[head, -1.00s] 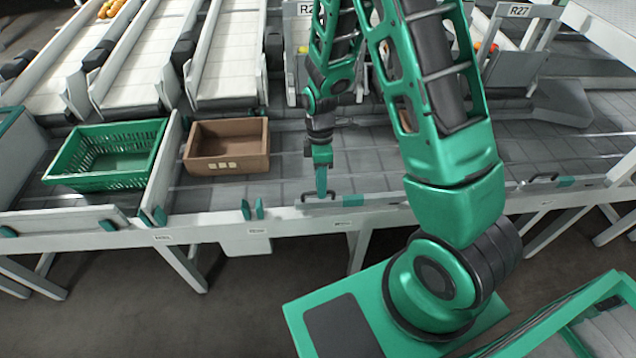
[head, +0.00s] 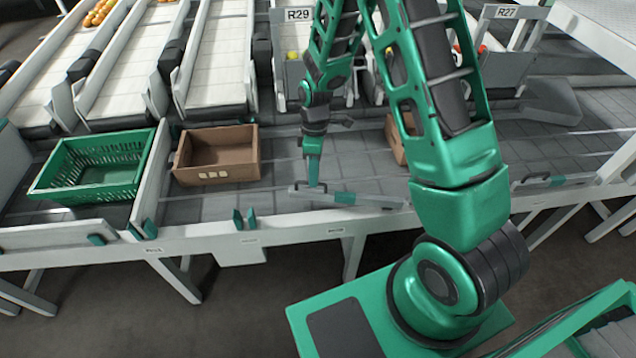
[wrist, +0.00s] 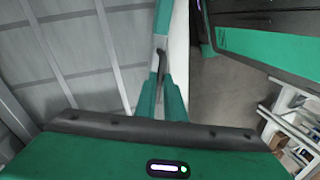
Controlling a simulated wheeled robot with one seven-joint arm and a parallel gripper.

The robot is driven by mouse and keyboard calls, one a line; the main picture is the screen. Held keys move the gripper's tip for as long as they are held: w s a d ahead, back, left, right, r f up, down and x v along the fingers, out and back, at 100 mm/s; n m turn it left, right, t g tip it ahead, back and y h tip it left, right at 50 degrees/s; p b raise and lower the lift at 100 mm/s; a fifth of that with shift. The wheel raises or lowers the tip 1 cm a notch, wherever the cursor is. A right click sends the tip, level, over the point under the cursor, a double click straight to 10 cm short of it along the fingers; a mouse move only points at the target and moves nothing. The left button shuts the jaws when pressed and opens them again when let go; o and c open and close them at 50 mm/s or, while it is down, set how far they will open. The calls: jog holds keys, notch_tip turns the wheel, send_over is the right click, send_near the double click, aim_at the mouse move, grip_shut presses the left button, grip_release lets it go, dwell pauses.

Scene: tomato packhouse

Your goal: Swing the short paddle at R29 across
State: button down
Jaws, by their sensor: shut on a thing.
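The short paddle (head: 358,199) is a low grey bar with a teal band at the near edge of the roller belt, in line with the R29 sign (head: 297,14). Its left end stands out over the belt, and its right end is at the rail. My gripper (head: 314,184) points down at the left end and is shut on the paddle's dark handle. In the wrist view the green fingers (wrist: 162,98) close around the handle (wrist: 161,66), with the paddle (wrist: 164,22) beyond. The fingers hide part of the handle.
A brown crate (head: 217,176) and a green crate (head: 95,196) stand on the belt to the left. Another brown crate (head: 396,142) is partly hidden behind my arm. Another paddle (head: 552,182) lies along the rail at right. The belt just beyond the paddle looks clear.

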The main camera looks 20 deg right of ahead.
jog(key=w+d+m+t+y, duration=0.1)
jog(key=w+d+m, duration=0.7)
jog(key=w+d, duration=0.4)
jog(key=s+d+m+t, duration=0.1)
jog(key=d+m, duration=0.6)
jog(key=d, duration=0.7)
jog(key=shift+d+t, duration=0.4)
jog(key=shift+d+r, duration=0.1)
jog(key=c, duration=2)
grip_release()
jog(key=shift+s, duration=0.1)
jog(key=shift+o, duration=0.8)
jog(key=shift+s, duration=0.1)
